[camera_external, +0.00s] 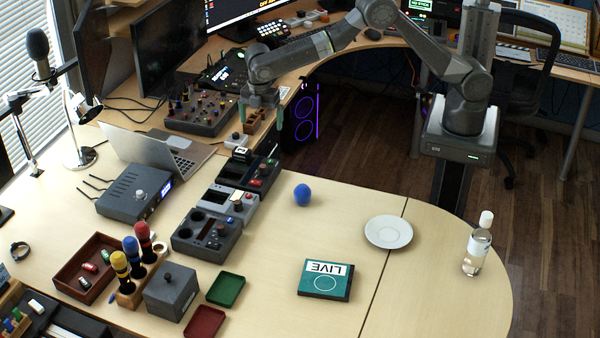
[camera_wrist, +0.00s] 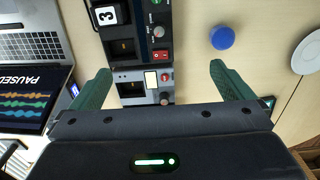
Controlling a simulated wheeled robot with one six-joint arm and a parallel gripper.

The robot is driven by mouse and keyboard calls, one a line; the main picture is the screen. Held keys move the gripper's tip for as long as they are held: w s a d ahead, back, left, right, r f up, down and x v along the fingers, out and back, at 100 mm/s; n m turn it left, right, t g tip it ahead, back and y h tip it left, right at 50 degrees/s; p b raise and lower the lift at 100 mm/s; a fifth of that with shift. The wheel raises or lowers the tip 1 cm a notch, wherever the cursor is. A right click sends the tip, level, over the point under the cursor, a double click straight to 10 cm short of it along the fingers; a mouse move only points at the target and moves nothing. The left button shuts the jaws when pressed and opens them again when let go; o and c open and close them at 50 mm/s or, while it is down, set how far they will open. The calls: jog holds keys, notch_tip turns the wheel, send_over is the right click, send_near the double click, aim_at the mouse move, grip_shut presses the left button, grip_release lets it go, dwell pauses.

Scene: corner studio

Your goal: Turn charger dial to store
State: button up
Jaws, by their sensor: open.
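Three control boxes stand in a row on the desk, and I cannot tell by label which is the charger. The black box (camera_external: 268,160) has a white block marked 3, a small knob and red switches. The light grey box (camera_external: 215,199) has a white label and a dark dial (camera_external: 238,207); this dial also shows in the wrist view (camera_wrist: 165,98). The dark grey box (camera_external: 187,246) has round wells and a knob (camera_external: 222,228). My gripper (camera_external: 262,116) is open and empty, beyond the row; in the wrist view its green fingers (camera_wrist: 160,72) frame the boxes from above, without visible contact.
A laptop (camera_external: 185,155) and grey audio unit (camera_external: 134,193) stand left of the row. A blue ball (camera_external: 302,194), a saucer (camera_external: 404,231), a LIVE box (camera_external: 325,295) and a bottle (camera_external: 478,245) stand right, with clear desk between them.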

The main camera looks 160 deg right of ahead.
jog(key=shift+r, duration=0.75)
jog(key=shift+c, duration=0.2)
